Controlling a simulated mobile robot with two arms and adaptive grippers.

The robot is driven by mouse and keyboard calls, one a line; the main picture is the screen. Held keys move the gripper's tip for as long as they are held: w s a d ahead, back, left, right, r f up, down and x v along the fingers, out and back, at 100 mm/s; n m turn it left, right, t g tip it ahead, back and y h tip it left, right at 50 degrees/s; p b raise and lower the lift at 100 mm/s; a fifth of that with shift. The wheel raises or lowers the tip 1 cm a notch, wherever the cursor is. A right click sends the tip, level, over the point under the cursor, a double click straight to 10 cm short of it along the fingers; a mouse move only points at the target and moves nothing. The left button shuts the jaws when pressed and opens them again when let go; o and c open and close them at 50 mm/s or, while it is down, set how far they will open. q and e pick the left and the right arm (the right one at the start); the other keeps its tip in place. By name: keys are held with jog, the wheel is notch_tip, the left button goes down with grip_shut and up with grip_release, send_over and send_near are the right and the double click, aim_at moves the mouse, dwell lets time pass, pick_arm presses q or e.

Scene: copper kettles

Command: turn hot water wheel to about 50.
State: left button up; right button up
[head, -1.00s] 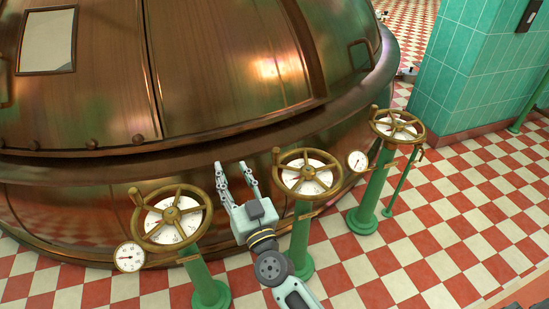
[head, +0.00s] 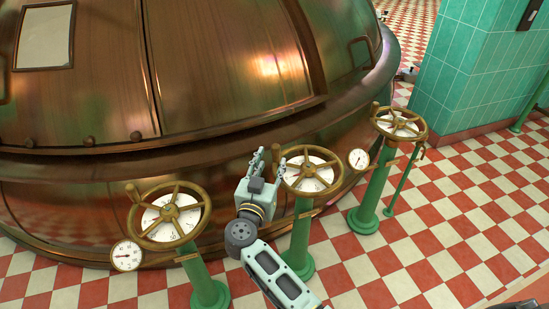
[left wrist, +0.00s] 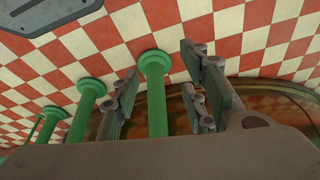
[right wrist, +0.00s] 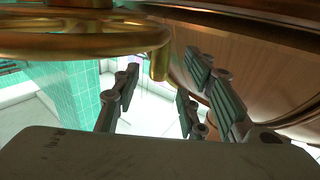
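Three brass valve wheels on green posts stand in front of the copper kettle: a left wheel (head: 171,215), a middle wheel (head: 309,171) and a right wheel (head: 399,124). Each has a white dial under its spokes. I cannot read which one is hot water. My right gripper (head: 267,158) is open at the left rim of the middle wheel, by its handle peg. In the right wrist view the peg (right wrist: 159,65) hangs beyond the wheel rim, in line with the gap between the open fingers (right wrist: 158,85). My left gripper (left wrist: 160,72) is open and empty, outside the head view.
The copper kettle (head: 220,70) rises close behind the wheels. Small round gauges sit beside the left wheel (head: 126,255) and the right wheel (head: 358,159). A green tiled pillar (head: 470,75) stands at right. The checkered floor (head: 450,240) is clear at front right.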

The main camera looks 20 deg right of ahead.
aim_at(274, 154)
jog(key=shift+b+x, duration=0.55)
jog(key=shift+x, duration=0.4)
jog(key=shift+b+x, duration=0.8)
jog(key=shift+x, duration=0.05)
jog(key=shift+w+d, duration=0.25)
jog(key=shift+w, duration=0.2)
pick_arm(q)
jog(key=r, duration=0.3)
jog(key=shift+s+t, duration=0.3)
jog(key=shift+s, duration=0.05)
pick_arm(e)
grip_shut()
